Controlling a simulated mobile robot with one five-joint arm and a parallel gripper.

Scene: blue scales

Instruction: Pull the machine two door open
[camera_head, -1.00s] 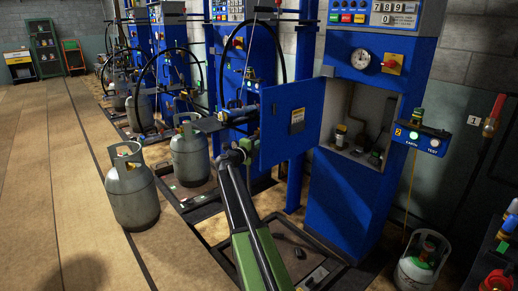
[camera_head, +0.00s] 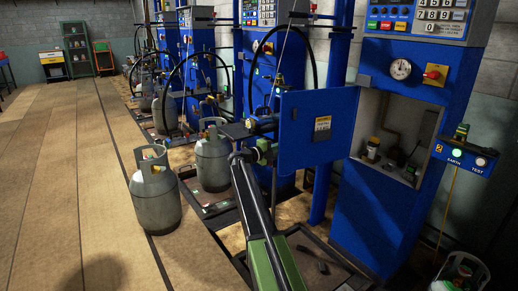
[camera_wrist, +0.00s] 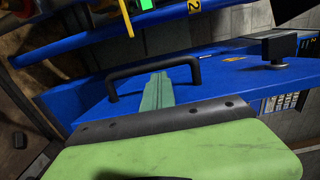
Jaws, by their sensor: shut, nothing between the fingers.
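The blue door (camera_head: 300,135) of the right-hand machine stands swung open to the left, with a yellow label on its face. The open cabinet (camera_head: 408,105) of machine two shows its pale interior, with small jars and fittings at the bottom. A "2" sign is on the blue box at its right side. My gripper (camera_head: 250,150) is at the door's outer left edge. In the wrist view, my green gripper (camera_wrist: 158,90) is shut, its tips within the black handle's (camera_wrist: 150,68) loop on the blue door (camera_wrist: 225,78). Contact with the handle is unclear.
Grey gas cylinders stand on the left floor (camera_head: 155,195) and on a scale (camera_head: 212,160). Another cylinder (camera_head: 462,275) is at the lower right. More blue machines (camera_head: 202,70) line the wall behind the door. The wooden floor (camera_head: 60,190) at left is clear.

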